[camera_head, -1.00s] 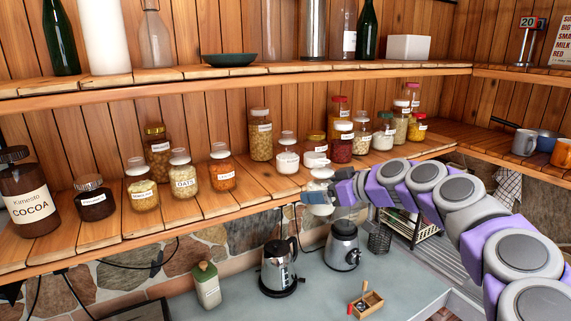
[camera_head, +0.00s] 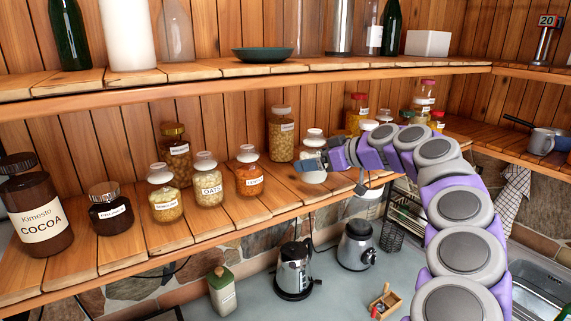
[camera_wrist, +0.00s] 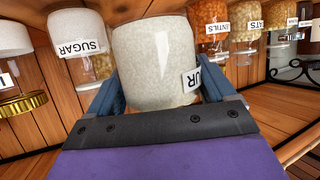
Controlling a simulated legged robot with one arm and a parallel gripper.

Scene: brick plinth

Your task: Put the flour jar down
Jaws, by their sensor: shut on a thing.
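The flour jar (camera_wrist: 155,62) fills the middle of the wrist view, pale with a white label ending in "UR" at its right side. That view is upside down. My gripper (camera_head: 312,165) is shut on the jar, with a blue finger on each side of it. In the head view the flour jar (camera_head: 314,178) stands upright over the spice shelf, partly covered by my fingers. I cannot tell whether its base touches the boards. The sugar jar (camera_wrist: 78,40) is to its left in the wrist view.
On the shelf (camera_head: 215,218), the lentils jar (camera_head: 249,183) and oats jar (camera_head: 207,187) stand left of my gripper. A tall jar (camera_head: 281,135) stands behind. An upper shelf (camera_head: 180,87) runs overhead. Bare boards lie near the shelf's front edge. My arm hides jars on the right.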

